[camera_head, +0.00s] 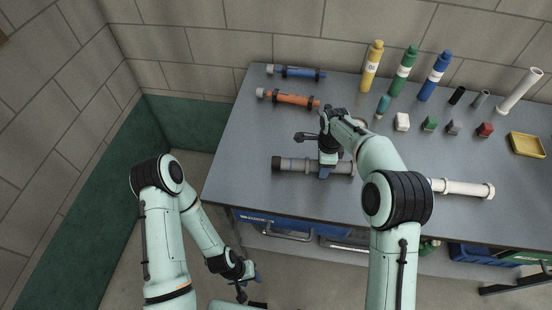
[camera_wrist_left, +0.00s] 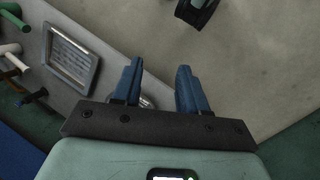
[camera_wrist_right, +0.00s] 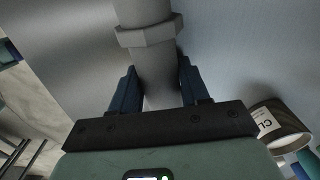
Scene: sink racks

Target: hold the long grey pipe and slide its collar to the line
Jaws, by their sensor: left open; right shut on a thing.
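The grey pipe (camera_head: 294,165) lies along the front part of the bench, its dark end at the left; my right arm hides part of its right side. My right gripper (camera_head: 326,172) is shut on the pipe from above. In the right wrist view the pipe (camera_wrist_right: 135,14) runs between my right fingers (camera_wrist_right: 155,90), and a grey faceted collar (camera_wrist_right: 149,32) sits around it just beyond the fingertips. I cannot make out the line. My left gripper (camera_head: 246,281) hangs low in front of the bench, apart from the pipe; in the left wrist view its fingers (camera_wrist_left: 160,85) are open and empty.
A white pipe (camera_head: 460,188) lies at the right. Blue (camera_head: 296,72) and orange (camera_head: 290,98) tubes lie at the back left. Yellow (camera_head: 372,66), green (camera_head: 403,71) and blue (camera_head: 434,76) bottles stand at the back. A yellow tray (camera_head: 526,145) is far right. The bench's left front is clear.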

